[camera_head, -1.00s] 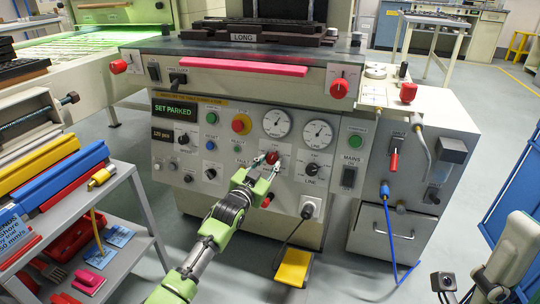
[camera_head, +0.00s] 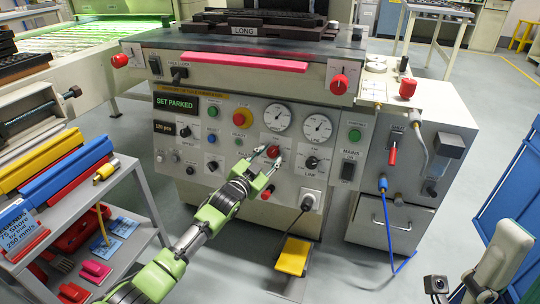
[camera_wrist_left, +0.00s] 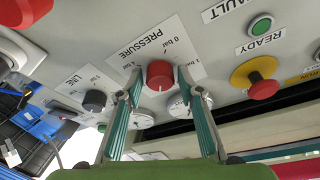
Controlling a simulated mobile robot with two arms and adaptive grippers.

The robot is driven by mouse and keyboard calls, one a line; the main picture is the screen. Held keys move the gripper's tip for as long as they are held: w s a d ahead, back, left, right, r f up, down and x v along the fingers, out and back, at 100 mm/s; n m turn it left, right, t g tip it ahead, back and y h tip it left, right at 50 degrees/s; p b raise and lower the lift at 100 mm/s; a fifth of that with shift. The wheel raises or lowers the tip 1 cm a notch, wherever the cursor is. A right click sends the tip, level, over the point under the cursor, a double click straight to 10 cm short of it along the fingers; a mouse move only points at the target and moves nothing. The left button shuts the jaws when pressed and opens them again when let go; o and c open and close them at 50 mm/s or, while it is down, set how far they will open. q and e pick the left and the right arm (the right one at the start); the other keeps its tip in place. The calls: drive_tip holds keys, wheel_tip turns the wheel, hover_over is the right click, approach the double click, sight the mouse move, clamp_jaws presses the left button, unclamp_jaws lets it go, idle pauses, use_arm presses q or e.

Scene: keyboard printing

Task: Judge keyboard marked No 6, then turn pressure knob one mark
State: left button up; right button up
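The red pressure knob (camera_head: 273,151) is on the front panel of the grey machine (camera_head: 330,205), below two round dials (camera_head: 277,117). In the left wrist view the knob (camera_wrist_left: 160,75) sits in the middle of a white plate marked PRESSURE (camera_wrist_left: 150,45) with bar marks. My left gripper (camera_head: 267,158) is at the knob; in the wrist view its two fingers (camera_wrist_left: 160,72) stand either side of it, with narrow gaps. A dark keyboard-like block (camera_head: 290,12) lies on top of the machine behind the LONG label; I cannot read a No 6 mark.
A LINE knob (camera_head: 312,163), a red stop button (camera_head: 242,118) and other buttons sit near the pressure knob. The display (camera_head: 175,103) reads SET PARKED. A yellow pedal (camera_head: 293,256) is on the floor. A shelf cart (camera_head: 140,185) stands at left.

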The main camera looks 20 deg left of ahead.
use_arm(q)
drive_tip(key=shift+s, duration=0.1)
idle(0.3)
drive_tip(key=s+a, duration=0.2)
drive_tip(key=s, duration=0.9)
drive_tip(key=shift+s+r, duration=0.2)
drive_tip(key=shift+s, duration=0.1)
drive_tip(key=shift+a, duration=0.1)
idle(1.8)
